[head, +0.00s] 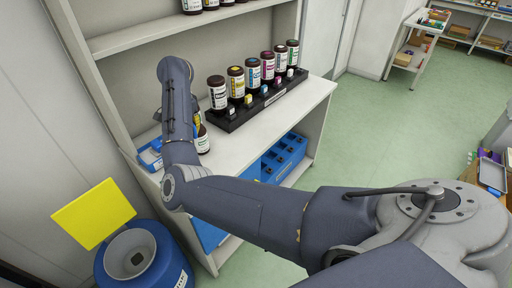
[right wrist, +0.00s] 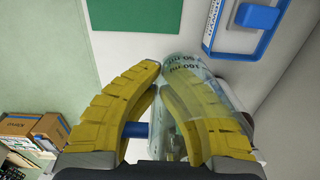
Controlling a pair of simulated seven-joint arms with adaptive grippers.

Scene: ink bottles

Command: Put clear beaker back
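The clear beaker (right wrist: 205,72) shows in the right wrist view, with measuring marks on its wall. My right gripper (right wrist: 161,78) has its yellow fingers close together at the beaker. The left finger is outside the glass and the right finger shows through it; I cannot tell surely whether that finger is inside or behind. The fingers look shut on the beaker wall. In the head view my right arm reaches across to the white shelf unit (head: 285,118); its gripper and the beaker are hidden there. My left gripper is in neither view.
A black rack (head: 236,122) with several dark ink bottles (head: 217,93) stands on the shelf. A brown bottle (head: 202,140) stands close beside my forearm. A blue tray (head: 149,158) lies at the shelf's left end. A blue bin (head: 130,262) with a yellow lid (head: 94,212) stands front left.

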